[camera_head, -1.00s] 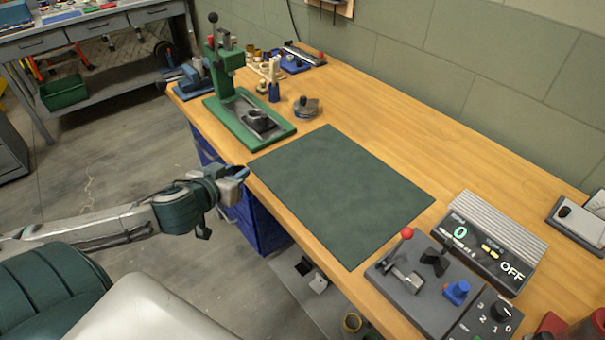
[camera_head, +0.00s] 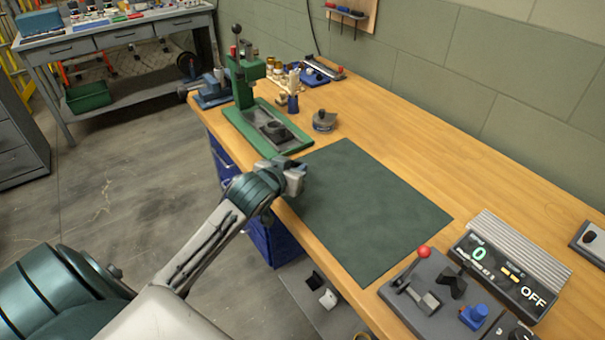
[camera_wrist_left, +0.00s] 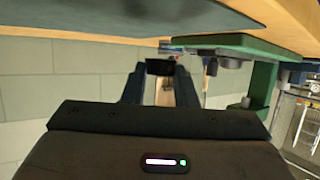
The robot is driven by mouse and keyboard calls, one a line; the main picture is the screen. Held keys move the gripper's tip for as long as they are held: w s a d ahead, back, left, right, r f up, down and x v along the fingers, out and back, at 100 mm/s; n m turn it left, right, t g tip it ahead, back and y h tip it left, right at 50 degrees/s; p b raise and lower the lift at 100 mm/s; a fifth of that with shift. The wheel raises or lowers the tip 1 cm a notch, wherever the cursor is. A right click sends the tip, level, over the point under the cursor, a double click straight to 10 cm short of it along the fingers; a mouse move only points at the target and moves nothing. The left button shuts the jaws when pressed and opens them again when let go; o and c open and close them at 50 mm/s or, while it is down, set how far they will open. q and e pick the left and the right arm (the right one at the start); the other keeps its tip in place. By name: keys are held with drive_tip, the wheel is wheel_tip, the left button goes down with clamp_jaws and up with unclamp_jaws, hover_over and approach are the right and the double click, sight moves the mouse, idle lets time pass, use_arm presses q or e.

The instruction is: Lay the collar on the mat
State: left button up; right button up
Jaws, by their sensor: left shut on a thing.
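The green mat (camera_head: 365,215) lies flat and bare on the wooden bench. My left gripper (camera_head: 299,166) is over the mat's near left corner, beside the green press. In the left wrist view, the fingers (camera_wrist_left: 160,85) are shut on a small dark piece, which I take to be the collar (camera_wrist_left: 160,67). The collar is mostly hidden by the hand in the head view. The mat's dark surface (camera_wrist_left: 120,14) shows along the top of the tilted wrist view. My right gripper is not in view.
The green press (camera_head: 243,85) stands at the mat's left end. A round grey part with a dark knob (camera_head: 324,121) sits behind the mat. A lever box (camera_head: 440,300) and a display (camera_head: 510,265) stand to its right.

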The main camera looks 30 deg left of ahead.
use_arm(q)
drive_tip(key=shift+w+d, duration=0.2)
drive_tip(key=shift+w, duration=0.35)
drive_tip(key=shift+w+d+f, duration=0.1)
drive_tip(key=shift+w+d, duration=0.1)
drive_tip(key=shift+w, duration=0.25)
drive_tip(key=shift+w+d, duration=0.15)
drive_tip(key=shift+w, duration=0.1)
wheel_tip(320, 180, down, 3)
drive_tip(key=shift+r+p, duration=0.1)
drive_tip(key=shift+p, duration=0.2)
drive_tip(key=shift+f, duration=0.4)
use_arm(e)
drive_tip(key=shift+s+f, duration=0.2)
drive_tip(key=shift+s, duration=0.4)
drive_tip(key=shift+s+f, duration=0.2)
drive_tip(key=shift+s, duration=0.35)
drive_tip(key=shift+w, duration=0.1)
